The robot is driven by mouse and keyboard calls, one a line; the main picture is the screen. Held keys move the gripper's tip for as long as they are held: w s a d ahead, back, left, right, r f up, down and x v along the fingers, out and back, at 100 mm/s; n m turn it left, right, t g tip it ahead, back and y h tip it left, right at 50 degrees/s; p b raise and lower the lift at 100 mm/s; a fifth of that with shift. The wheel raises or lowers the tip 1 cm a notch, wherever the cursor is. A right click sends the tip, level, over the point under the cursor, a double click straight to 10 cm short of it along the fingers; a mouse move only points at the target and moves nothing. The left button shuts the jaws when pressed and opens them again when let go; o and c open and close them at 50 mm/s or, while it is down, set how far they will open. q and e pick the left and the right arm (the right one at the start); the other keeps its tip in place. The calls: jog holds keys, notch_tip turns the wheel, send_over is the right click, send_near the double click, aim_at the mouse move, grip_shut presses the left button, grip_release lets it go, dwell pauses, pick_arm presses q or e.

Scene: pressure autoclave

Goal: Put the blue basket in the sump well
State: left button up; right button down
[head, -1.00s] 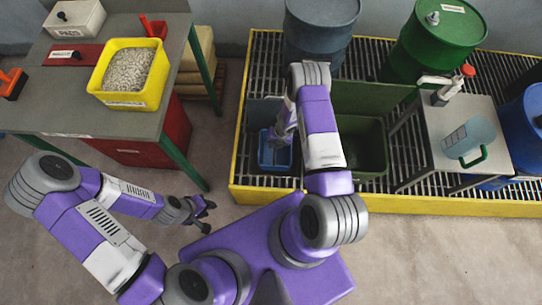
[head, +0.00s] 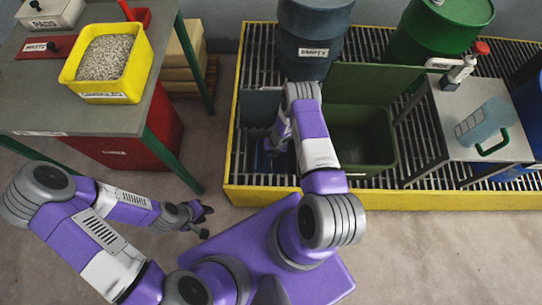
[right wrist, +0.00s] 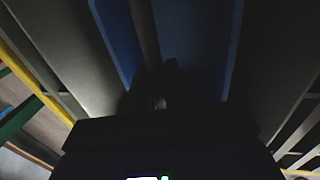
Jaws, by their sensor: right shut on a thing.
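The blue basket (head: 262,160) is down in the dark rectangular opening in the grating, the sump well, and only a dark blue part shows beside my right gripper. The raised grey flap (head: 260,104) stands at the opening's back edge. My right gripper (head: 272,147) reaches down into the opening, shut on the basket. In the right wrist view, the basket's blue walls (right wrist: 118,40) lie around the dark fingers (right wrist: 160,88). Whether the basket touches the well's floor is hidden. My left gripper (head: 203,220) is open and empty over the floor, left of the yellow edge.
A green bin (head: 362,140) with a raised lid stands right of the opening. A grey drum (head: 313,40) and a green drum (head: 435,30) stand behind. A small table (head: 480,120) holds a jug (head: 485,125). A yellow rim (head: 400,200) borders the grating.

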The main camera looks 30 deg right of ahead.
jog(key=x, duration=0.2)
jog(key=b+x, duration=0.1)
jog(key=shift+s+d+f, duration=0.15)
jog(key=shift+d, duration=0.1)
jog(key=c, duration=1.1)
grip_release()
jog(key=shift+o, duration=0.2)
